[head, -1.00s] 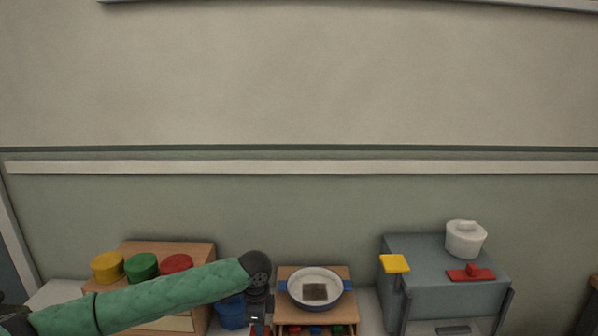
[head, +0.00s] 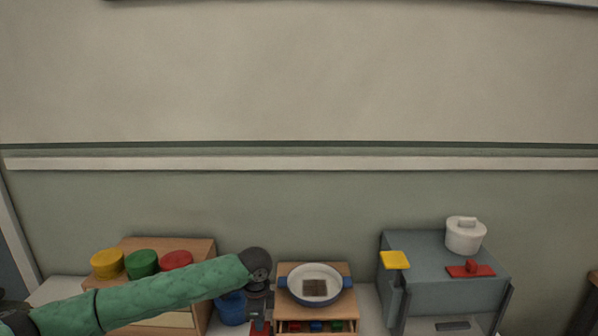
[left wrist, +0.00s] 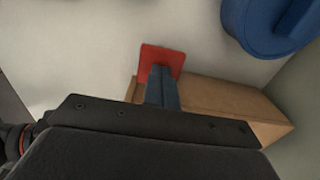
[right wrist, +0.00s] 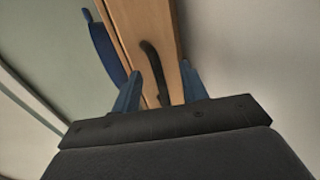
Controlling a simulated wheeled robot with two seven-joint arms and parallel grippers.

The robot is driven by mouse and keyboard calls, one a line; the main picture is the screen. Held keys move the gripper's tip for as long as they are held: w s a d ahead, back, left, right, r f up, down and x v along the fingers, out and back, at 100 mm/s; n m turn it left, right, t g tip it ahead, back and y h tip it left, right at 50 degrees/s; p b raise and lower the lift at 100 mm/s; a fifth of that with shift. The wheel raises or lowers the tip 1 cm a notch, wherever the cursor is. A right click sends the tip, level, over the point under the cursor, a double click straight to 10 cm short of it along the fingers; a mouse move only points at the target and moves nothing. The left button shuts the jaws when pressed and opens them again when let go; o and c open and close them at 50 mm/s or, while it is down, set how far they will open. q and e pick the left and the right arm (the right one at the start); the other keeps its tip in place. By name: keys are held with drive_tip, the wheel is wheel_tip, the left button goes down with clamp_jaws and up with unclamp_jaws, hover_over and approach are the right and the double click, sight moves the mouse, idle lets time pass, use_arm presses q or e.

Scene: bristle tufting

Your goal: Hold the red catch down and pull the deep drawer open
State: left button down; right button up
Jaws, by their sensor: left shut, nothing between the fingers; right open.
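The red catch (left wrist: 150,57) is a flat red plate beside a wooden unit (left wrist: 225,108) in the left wrist view. My left gripper (left wrist: 161,72) is shut and empty, with its fingertips over the plate. Whether they touch it I cannot tell. In the head view, red shows by the wooden unit (head: 285,311), below the end of my left arm. In the right wrist view a dark bar handle (right wrist: 152,62) stands on a wooden front (right wrist: 134,38). My right gripper (right wrist: 160,92) is open, its fingers on either side of the handle. The drawer's opening is not clear.
A white and blue pan (head: 316,284) sits on the wooden unit, above colored pieces in its front. Yellow, green and red round pieces (head: 142,263) stand on a box at left. A blue container (head: 231,311) is close by. A grey cabinet (head: 425,270) bears a white pot (head: 465,237).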

drive_tip(key=v, duration=0.7)
idle(0.6)
use_arm(q)
drive_tip(key=shift+r, duration=0.1)
wheel_tip(320, 180, up, 9)
idle(1.7)
wheel_tip(320, 180, up, 12)
idle(0.8)
use_arm(e)
drive_tip(key=shift+s, duration=0.1)
